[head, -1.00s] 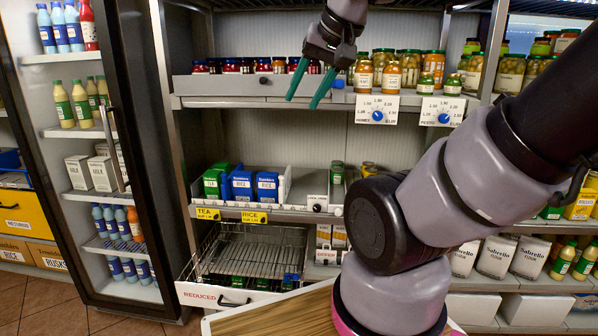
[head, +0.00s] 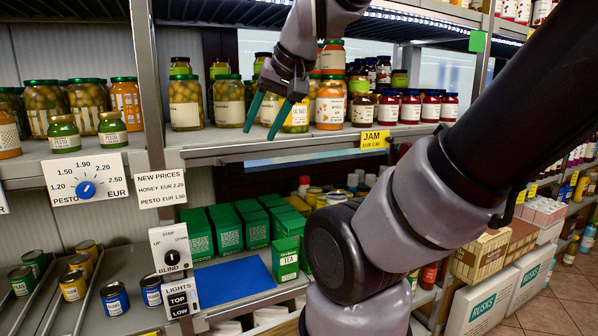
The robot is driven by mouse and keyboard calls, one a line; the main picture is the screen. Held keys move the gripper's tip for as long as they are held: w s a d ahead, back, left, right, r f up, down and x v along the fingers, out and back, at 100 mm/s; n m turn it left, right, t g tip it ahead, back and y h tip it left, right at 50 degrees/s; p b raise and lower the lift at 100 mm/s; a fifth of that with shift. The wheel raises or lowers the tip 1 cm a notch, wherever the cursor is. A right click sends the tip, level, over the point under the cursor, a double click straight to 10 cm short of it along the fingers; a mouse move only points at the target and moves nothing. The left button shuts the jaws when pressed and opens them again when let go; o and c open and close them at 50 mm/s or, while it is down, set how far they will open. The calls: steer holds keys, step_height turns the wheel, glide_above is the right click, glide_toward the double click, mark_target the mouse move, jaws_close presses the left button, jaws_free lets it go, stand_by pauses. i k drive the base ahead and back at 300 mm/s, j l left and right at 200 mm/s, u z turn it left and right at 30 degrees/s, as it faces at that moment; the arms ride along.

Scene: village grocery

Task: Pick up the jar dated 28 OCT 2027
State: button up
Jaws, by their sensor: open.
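My gripper (head: 258,134) is open and empty, its two green fingers pointing down in front of the upper shelf. Behind it stand glass jars with labels: olive-coloured jars (head: 185,104) to its left, an orange jar (head: 330,105) to its right, and a yellowish jar (head: 296,118) partly hidden by a finger. Red jam jars (head: 410,108) stand further right. More jars, including small green pesto jars (head: 112,130), are on the left shelf section. I cannot read a date on any jar, so I cannot tell which is dated 28 OCT 2027.
The shelf edge (head: 290,150) carries a yellow JAM tag (head: 374,139). Below are green tea boxes (head: 229,232), a blue mat (head: 233,281), several cans (head: 115,298) and BLIND and LIGHTS controls (head: 171,254). A post (head: 148,80) divides the shelves. My arm hides much at right.

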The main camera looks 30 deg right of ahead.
mark_target(387, 103)
steer(key=i+l+z, duration=0.1)
steer(key=l, duration=0.35)
steer(key=l+z, duration=0.1)
steer(key=l, duration=0.35)
steer(key=i+l+z, duration=0.1)
steer(key=l, duration=0.3)
steer(key=i+l+z, duration=0.1)
steer(key=l, duration=0.3)
steer(key=i+l+z, duration=0.15)
steer(key=l, duration=0.25)
steer(key=i+l+z, duration=0.1)
steer(key=i+l, duration=0.15)
steer(key=l, duration=0.15)
steer(key=i+l, duration=0.1)
steer(key=l, duration=0.6)
steer(key=i+l, duration=0.15)
steer(key=l, duration=0.2)
